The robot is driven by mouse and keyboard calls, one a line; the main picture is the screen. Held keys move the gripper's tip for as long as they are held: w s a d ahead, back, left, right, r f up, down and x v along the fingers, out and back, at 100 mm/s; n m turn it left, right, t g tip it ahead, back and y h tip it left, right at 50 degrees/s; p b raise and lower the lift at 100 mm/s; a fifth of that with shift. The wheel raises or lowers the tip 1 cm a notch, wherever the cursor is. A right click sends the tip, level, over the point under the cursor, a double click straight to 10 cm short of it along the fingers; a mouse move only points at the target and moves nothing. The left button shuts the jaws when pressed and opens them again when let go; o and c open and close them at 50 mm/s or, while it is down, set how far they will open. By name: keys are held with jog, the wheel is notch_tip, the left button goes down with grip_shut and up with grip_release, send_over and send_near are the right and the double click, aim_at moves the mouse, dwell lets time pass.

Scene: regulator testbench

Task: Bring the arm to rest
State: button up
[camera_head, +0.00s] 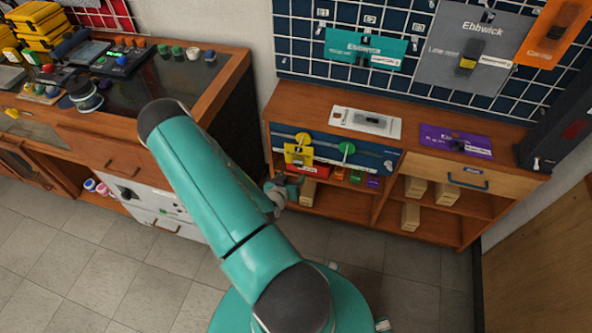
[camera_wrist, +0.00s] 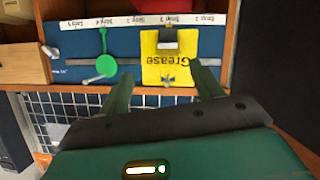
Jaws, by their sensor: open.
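My gripper (camera_wrist: 161,88) is open in the wrist view, its two green fingers apart with nothing between them. It faces a blue panel (camera_wrist: 70,75) in the shelf unit. A yellow tag marked "Grease" (camera_wrist: 180,45) hangs on the panel just beyond the right finger. A green round piece with a stem (camera_wrist: 106,66) is on the panel beyond the left finger. I cannot tell whether the fingertips touch the tag. In the head view my teal arm (camera_head: 207,180) is raised and bent, and its gripper end (camera_head: 281,190) shows partly behind it, near the yellow tag (camera_head: 298,154).
The wooden shelf unit (camera_head: 350,215) holds small boxes (camera_head: 411,217). A white card (camera_head: 366,121) and a purple card (camera_head: 456,141) lie on top. A workbench (camera_head: 222,80) with tools stands at left. Tiled floor (camera_head: 60,260) is clear at lower left.

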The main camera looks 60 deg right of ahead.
jog(key=v, duration=0.5)
jog(key=shift+w, duration=0.1)
